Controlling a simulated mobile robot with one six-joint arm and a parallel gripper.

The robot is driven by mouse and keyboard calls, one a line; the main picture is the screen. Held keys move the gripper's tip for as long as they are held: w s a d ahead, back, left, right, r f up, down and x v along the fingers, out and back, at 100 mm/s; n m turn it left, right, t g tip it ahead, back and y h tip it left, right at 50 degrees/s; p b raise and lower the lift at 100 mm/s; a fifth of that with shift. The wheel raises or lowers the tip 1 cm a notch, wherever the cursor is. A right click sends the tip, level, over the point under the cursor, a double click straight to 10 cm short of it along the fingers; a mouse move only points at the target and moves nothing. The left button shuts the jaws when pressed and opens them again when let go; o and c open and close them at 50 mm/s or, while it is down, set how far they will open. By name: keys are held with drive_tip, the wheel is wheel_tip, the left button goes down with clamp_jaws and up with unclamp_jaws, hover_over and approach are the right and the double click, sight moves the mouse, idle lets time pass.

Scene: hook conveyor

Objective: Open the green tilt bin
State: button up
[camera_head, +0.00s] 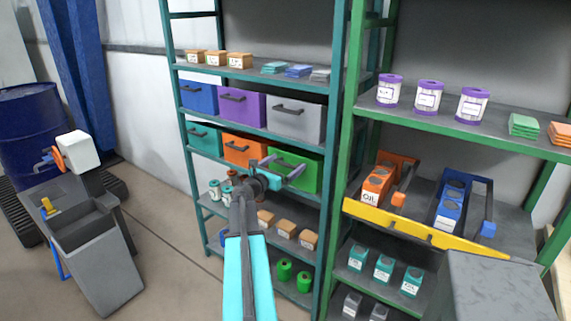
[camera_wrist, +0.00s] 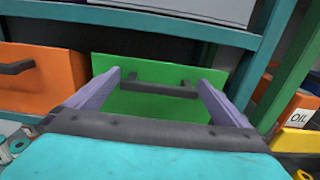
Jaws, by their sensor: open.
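The green tilt bin (camera_head: 308,172) sits in the lower bin row of the teal shelf, at its right end. It looks closed, and my arm hides part of its left side in the head view. In the wrist view the green front (camera_wrist: 140,72) is straight ahead, with its dark bar handle (camera_wrist: 158,88) across it. My gripper (camera_head: 282,168) is in front of the bin. In the wrist view its two purple-grey fingers (camera_wrist: 158,78) are spread apart on either side of the handle, with nothing held. I cannot tell whether they touch the bin.
An orange bin (camera_head: 243,149) is left of the green one, with a grey bin (camera_head: 296,120) above. A green shelf post (camera_head: 342,190) stands close on the right. The right rack holds oil packs (camera_head: 376,187) behind a yellow edge (camera_head: 420,230).

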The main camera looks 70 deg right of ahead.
drive_tip(key=shift+d, duration=0.15)
drive_tip(key=c, duration=1.3)
